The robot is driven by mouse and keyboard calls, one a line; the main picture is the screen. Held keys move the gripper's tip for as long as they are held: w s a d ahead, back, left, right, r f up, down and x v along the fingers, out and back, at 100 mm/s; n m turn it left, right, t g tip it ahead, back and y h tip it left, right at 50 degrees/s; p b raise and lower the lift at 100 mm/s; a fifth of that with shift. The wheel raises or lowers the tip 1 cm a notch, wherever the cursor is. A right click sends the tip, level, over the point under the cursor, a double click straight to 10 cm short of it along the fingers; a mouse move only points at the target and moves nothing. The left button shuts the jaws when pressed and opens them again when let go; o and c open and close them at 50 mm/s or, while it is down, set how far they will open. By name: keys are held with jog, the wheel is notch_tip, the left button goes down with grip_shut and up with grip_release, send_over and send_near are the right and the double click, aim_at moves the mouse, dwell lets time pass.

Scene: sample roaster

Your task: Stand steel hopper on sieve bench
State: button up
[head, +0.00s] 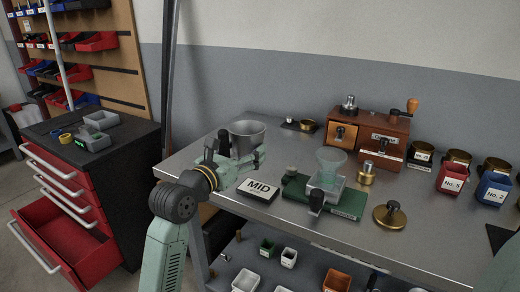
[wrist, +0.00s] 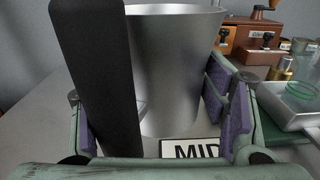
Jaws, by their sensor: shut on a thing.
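The steel hopper (head: 247,138) is a grey, wide-mouthed metal cup with a black upright handle, near the left end of the grey metal bench (head: 290,240). It stands upright and fills the middle of the wrist view (wrist: 178,75). My gripper (head: 240,165) is shut on the hopper, with a purple-padded finger visible on its right in the wrist view. The black handle covers part of the hopper and the left finger there. I cannot tell whether the hopper's base touches the bench top. A white MID card (head: 262,188) lies just right of my gripper.
Right of the card are a green scale (head: 345,205) with a clear funnel (head: 331,160), brass pieces (head: 390,216), a wooden grinder box (head: 368,135), and red and blue bins (head: 493,190). A red drawer cabinet (head: 85,190) stands left, one drawer open. A lower shelf holds small cups.

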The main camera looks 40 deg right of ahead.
jog(key=w+d+p, duration=0.1)
jog(key=w+d, duration=0.2)
jog(key=d, duration=0.1)
jog(key=w+d+f+p, duration=0.1)
jog(key=w+d, duration=0.2)
jog(key=d, duration=0.1)
jog(key=w+d+p, duration=0.1)
jog(key=w+d, duration=0.2)
jog(key=shift+w+d+f, duration=0.2)
jog(key=shift+w+d, duration=0.2)
jog(key=shift+f+p, duration=0.35)
jog(key=shift+f, duration=1.4)
jog(key=shift+f, duration=0.65)
jog(key=o, duration=1.3)
jog(key=shift+c, duration=0.2)
jog(key=shift+f, duration=0.1)
